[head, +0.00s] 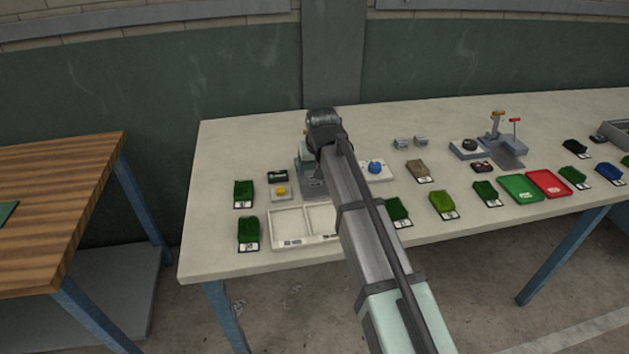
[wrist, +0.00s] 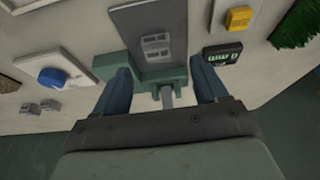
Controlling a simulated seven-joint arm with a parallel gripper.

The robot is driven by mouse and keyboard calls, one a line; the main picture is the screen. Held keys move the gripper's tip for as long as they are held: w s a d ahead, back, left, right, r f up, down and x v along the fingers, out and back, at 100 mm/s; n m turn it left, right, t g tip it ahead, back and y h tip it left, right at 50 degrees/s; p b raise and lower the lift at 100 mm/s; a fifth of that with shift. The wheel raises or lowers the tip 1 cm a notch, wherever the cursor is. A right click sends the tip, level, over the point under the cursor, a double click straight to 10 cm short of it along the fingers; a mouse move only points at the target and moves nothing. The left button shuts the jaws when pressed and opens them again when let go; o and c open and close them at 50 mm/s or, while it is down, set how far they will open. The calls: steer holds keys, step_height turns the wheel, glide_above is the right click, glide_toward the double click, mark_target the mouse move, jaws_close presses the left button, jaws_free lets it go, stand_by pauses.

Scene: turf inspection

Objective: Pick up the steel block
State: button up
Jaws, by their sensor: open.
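Two small grey metal-looking blocks sit side by side on the table right of my arm; the left block (head: 402,143) and the right block (head: 420,140) are apart. They also show at the left of the wrist view. Another pale grey two-part piece (wrist: 156,46) lies on a dark grey plate in the wrist view. I cannot tell which is the steel block. My gripper (wrist: 163,82) is open above a green-grey fixture (wrist: 112,64), with a small grey upright part (wrist: 167,96) between its fingers. The head view hides my fingertips.
A blue-knobbed white unit (head: 376,169) stands right of my arm. A yellow-topped piece (head: 281,190), a black display box (head: 277,176) and a white tray (head: 275,229) lie left and in front. Turf samples line the front. The table's back left is clear.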

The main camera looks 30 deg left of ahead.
mark_target(315, 180)
steer(key=shift+x, duration=2.95)
steer(key=shift+w, duration=0.2)
steer(key=shift+c, duration=0.4)
jaws_close()
